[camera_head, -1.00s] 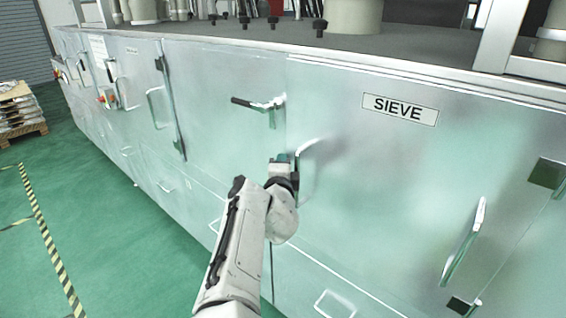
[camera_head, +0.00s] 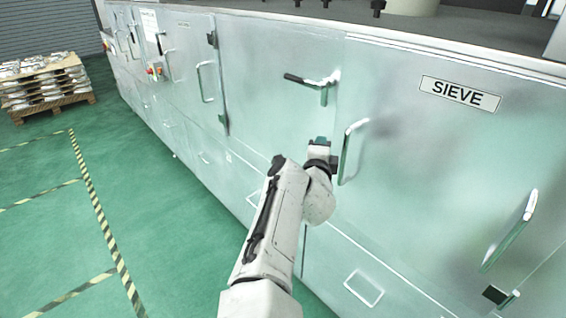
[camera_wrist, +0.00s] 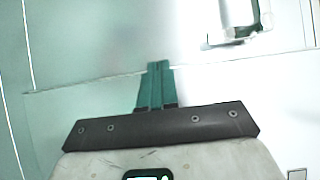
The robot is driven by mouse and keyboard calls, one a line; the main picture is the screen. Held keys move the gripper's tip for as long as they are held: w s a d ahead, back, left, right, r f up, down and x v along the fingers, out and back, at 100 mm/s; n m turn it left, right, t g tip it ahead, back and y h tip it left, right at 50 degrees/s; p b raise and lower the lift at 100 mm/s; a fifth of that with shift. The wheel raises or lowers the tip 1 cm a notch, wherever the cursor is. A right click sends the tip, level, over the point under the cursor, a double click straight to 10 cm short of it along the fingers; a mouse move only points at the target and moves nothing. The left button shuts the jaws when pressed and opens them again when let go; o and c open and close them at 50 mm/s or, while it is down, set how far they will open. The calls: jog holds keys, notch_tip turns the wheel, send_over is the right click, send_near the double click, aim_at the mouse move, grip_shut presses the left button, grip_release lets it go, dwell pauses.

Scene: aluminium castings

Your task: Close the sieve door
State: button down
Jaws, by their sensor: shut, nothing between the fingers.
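The sieve door (camera_head: 430,185) is a flat metal panel flush with the cabinet front. It carries a SIEVE label (camera_head: 460,93), an upright bar handle (camera_head: 350,150) near its left edge, and another handle (camera_head: 510,230) at the right. My gripper (camera_head: 321,142) is in front of the cabinet, just left of the left bar handle. Any contact with the panel cannot be told. In the wrist view its two teal fingers (camera_wrist: 155,85) are together with nothing between them, in front of a pale metal surface. A latch lever (camera_head: 312,80) with a black grip sits above my gripper on the neighbouring panel.
The cabinet row runs back to the left, with a recessed lower pull (camera_head: 363,288) below the door. Open green floor (camera_head: 160,220) with striped tape lies to the left. A loaded pallet (camera_head: 42,85) stands at the far left.

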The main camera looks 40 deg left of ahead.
jog(key=s+a, duration=0.2)
jog(key=s, duration=0.7)
jog(key=shift+s+f, duration=0.15)
jog(key=shift+s, duration=0.25)
